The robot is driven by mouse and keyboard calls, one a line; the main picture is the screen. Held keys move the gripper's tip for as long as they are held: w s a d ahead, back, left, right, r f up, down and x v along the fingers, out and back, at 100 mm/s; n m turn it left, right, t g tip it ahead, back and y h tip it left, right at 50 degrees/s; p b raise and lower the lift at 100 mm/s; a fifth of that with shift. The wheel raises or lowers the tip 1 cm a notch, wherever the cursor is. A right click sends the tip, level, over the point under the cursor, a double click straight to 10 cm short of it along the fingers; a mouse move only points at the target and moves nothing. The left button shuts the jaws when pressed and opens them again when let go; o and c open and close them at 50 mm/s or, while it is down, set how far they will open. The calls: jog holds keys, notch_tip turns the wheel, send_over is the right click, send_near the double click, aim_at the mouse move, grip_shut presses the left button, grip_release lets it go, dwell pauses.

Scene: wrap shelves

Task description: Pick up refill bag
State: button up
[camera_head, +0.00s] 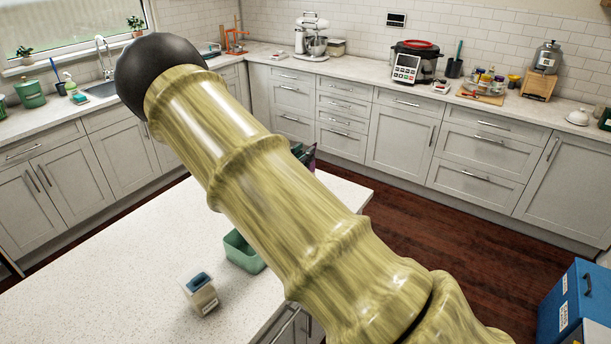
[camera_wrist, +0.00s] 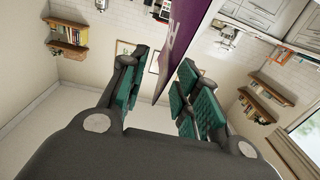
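A purple bag-like pack (camera_wrist: 185,45) with pale lettering, likely the refill bag, shows in the wrist view. It runs from the top edge down to a narrow lower end between the fingers. My gripper (camera_wrist: 160,90) has teal pads and is open. Pale wall shows between the left finger and the pack; the right finger overlaps the pack's edge, and I cannot tell whether it touches. In the head view my arm hides most of this area; a small dark and purple patch (camera_head: 309,155) shows at the arm's edge, above the counter's far side.
A white speckled counter (camera_head: 130,275) holds a green open bin (camera_head: 241,250) and a small pale container with a blue top (camera_head: 200,293). A blue box (camera_head: 575,300) stands at the lower right. The dark wooden floor (camera_head: 420,215) is clear before the back cabinets.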

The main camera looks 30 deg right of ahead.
jog(key=shift+p+x, duration=0.5)
jog(key=shift+x, duration=0.95)
grip_shut()
jog(key=shift+r, duration=0.1)
